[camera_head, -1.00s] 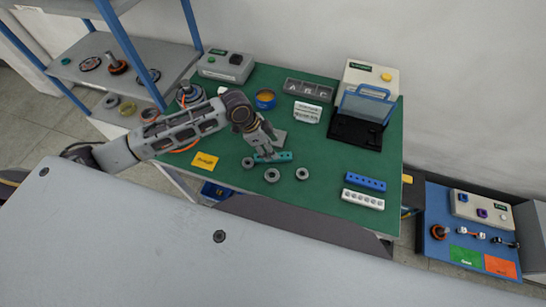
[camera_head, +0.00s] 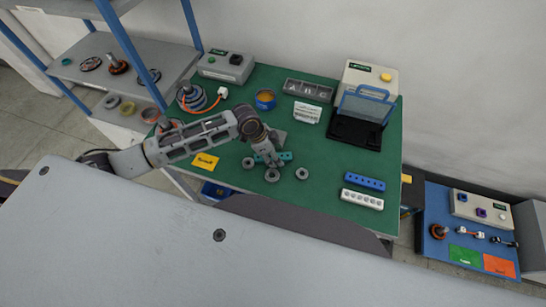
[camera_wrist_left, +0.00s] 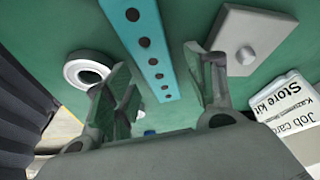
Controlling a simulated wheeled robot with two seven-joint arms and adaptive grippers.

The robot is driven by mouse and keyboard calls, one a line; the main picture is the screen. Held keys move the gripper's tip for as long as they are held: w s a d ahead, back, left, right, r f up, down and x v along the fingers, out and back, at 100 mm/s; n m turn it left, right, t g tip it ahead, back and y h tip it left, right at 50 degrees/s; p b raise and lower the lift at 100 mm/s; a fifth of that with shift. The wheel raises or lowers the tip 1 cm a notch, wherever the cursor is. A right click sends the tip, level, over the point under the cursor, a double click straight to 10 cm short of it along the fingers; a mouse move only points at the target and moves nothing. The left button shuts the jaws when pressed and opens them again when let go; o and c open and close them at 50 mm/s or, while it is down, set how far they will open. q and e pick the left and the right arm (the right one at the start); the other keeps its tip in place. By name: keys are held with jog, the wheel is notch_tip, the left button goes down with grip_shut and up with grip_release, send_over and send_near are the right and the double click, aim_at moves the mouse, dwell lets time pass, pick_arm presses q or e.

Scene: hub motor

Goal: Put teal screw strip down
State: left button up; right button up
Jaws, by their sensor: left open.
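The teal screw strip (camera_head: 286,156) lies on the green work table, partly hidden by my left gripper (camera_head: 272,162) in the head view. In the left wrist view the teal strip (camera_wrist_left: 146,38) shows a row of dark holes and runs between the two spread fingers of my left gripper (camera_wrist_left: 160,68). The fingers are open with a gap on both sides of the strip. My right gripper is not in view.
Grey rings (camera_head: 302,174) lie close to the strip. A blue strip (camera_head: 364,183) and a white strip (camera_head: 362,199) lie to the right. A grey plate (camera_wrist_left: 250,38) and a white Store kit card (camera_wrist_left: 292,105) are near the gripper. The table's right middle is clear.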

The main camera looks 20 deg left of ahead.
pick_arm(q)
jog(key=shift+c, duration=0.3)
jog(key=c, duration=1.2)
grip_shut()
jog(key=shift+r, duration=0.1)
notch_tip(320, 180, up, 10)
jog(key=shift+w+n, duration=0.15)
jog(key=shift+n, duration=0.25)
jog(key=w+a+f+n+t+y, duration=0.1)
jog(key=w+a+n+t+y, duration=0.2)
jog(key=a+n, duration=0.6)
jog(key=shift+f+n+y, duration=0.15)
jog(key=shift+n+y, duration=0.45)
jog(key=shift+n, duration=1.5)
